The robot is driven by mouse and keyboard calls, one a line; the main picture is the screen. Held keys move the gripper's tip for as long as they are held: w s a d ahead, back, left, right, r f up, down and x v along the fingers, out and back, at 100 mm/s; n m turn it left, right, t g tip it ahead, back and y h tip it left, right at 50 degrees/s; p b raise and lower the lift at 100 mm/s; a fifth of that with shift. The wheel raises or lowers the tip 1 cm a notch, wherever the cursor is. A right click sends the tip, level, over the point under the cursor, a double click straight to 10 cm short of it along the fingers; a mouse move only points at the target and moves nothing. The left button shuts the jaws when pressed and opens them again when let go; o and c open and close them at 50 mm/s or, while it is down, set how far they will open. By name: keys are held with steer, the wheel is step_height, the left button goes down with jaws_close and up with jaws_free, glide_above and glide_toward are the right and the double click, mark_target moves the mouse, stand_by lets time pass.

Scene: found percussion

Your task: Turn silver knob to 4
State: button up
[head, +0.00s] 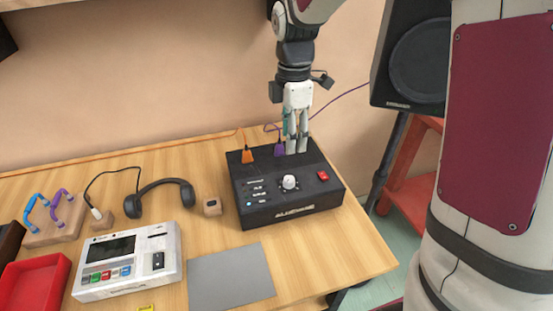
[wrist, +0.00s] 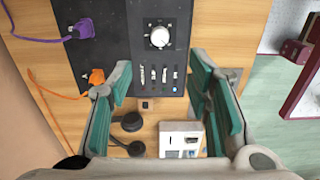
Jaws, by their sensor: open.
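A silver knob (head: 289,182) stands on top of a black box (head: 247,208) on the wooden table. In the wrist view the knob (wrist: 159,37) is round and pale with a scale around it on the dark panel (wrist: 112,22). The scale's numbers and the knob's setting are too small to read. My gripper (head: 296,144) is above the back part of the box, behind the knob in the head view. In the wrist view its green-padded fingers (wrist: 160,82) are wide apart and empty, and the knob lies beyond their tips, not between them.
Purple (head: 280,149) and orange (head: 247,156) plugs stand at the box's back edge. A red switch (head: 323,175) is right of the knob. Headphones (head: 162,190), a white device (head: 128,262) and a grey mat (head: 230,276) lie left and in front. A speaker (head: 415,60) is at right.

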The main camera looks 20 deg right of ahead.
mark_target(289, 179)
step_height(289, 179, down, 14)
steer(key=shift+r, duration=0.15)
stand_by(0.4)
jaws_close()
